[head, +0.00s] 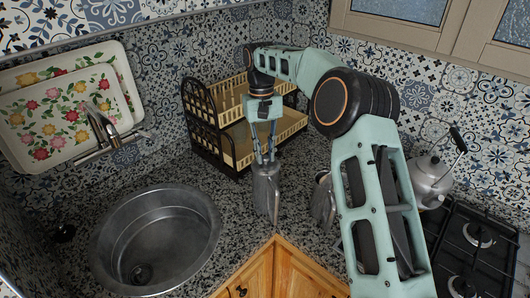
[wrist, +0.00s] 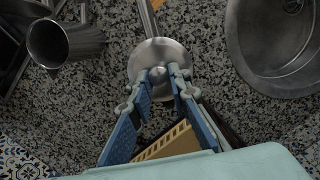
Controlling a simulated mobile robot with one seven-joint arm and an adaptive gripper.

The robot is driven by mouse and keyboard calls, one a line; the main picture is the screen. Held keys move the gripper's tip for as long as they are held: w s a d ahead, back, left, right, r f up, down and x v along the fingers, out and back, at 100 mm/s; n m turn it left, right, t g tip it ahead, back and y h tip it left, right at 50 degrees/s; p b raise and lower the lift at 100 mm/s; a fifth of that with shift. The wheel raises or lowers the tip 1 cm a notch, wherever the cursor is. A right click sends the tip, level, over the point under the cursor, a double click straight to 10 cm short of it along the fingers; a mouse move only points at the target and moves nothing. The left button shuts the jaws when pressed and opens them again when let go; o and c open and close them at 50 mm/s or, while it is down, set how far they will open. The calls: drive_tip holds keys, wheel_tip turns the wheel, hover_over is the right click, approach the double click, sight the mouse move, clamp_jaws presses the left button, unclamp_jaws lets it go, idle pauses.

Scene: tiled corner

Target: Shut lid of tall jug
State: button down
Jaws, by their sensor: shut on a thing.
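The tall jug (head: 266,192) is a slim, shiny metal vessel standing upright on the granite counter, between the sink and a second jug. In the wrist view its round metal lid (wrist: 148,52) is seen from above, with a small knob in the middle and a long thin metal part running up from the rim. My gripper (head: 265,160) is directly over the jug's top, pointing down. In the wrist view my gripper (wrist: 163,73) has its two blue-padded fingers on either side of the knob, shut on the lid. The fingers partly cover the lid's near edge.
A second metal jug (head: 323,200) stands to the right, partly behind my arm; its open mouth shows in the wrist view (wrist: 62,42). A round sink (head: 156,232) is left. A two-tier rack (head: 228,145) stands close behind. A kettle (head: 432,180) and hob (head: 480,245) are right.

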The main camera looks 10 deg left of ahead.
drive_tip(key=shift+s+f, duration=0.1)
drive_tip(key=shift+f, duration=0.05)
drive_tip(key=c, duration=1.8)
unclamp_jaws()
wheel_tip(320, 180, up, 8)
drive_tip(key=w, duration=0.1)
drive_tip(key=shift+a+f, duration=0.2)
drive_tip(key=shift+a, duration=0.05)
drive_tip(key=shift+w, duration=0.1)
